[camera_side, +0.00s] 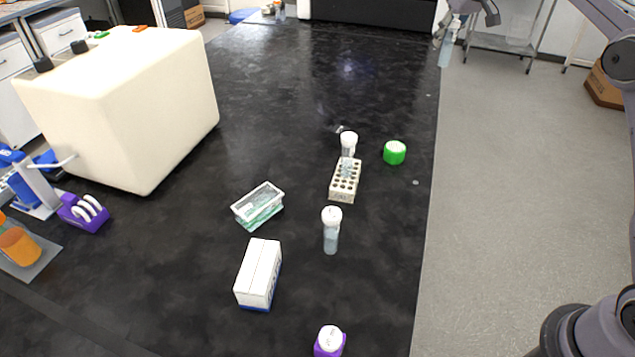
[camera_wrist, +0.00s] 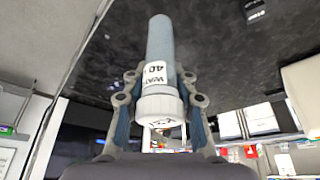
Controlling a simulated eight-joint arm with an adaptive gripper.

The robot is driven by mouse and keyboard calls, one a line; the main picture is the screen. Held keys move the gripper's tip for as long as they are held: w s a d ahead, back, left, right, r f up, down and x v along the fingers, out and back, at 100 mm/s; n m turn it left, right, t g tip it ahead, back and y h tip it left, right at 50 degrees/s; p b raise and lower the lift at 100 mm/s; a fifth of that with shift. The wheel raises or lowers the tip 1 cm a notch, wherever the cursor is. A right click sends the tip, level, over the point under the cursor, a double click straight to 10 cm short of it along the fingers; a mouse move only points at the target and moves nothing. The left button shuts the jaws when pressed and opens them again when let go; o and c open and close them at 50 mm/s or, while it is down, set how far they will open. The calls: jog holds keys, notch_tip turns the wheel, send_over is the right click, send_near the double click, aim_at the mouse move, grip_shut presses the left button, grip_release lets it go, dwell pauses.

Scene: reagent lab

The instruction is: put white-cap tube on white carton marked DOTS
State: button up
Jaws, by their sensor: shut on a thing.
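My gripper (camera_side: 462,20) is at the top right of the side view, raised high. It is shut on a white-cap tube (camera_side: 447,48) with pale blue contents. In the wrist view the tube (camera_wrist: 160,42) sits between the fingers (camera_wrist: 160,84), its white cap (camera_wrist: 160,106) towards my palm and its body pointing away; its white label is partly legible. A white carton (camera_side: 258,273) with a blue lower edge lies on the black bench, lower middle of the side view, far from my gripper. No marking on it is readable, and its top is bare.
Another white-cap tube (camera_side: 331,232) stands right of the carton. A beige rack (camera_side: 344,184) with a white-capped tube (camera_side: 348,141) is behind it.

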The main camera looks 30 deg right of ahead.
jog(key=a+r+n+y, duration=0.1)
jog(key=a+n, duration=0.2)
jog(key=a, duration=1.1)
jog(key=n+g+y, duration=0.3)
jog(key=n, duration=0.8)
send_over(249, 265)
notch_tip(249, 265, down, 13)
jog(key=shift+f, duration=1.8)
jog(key=shift+f, duration=0.15)
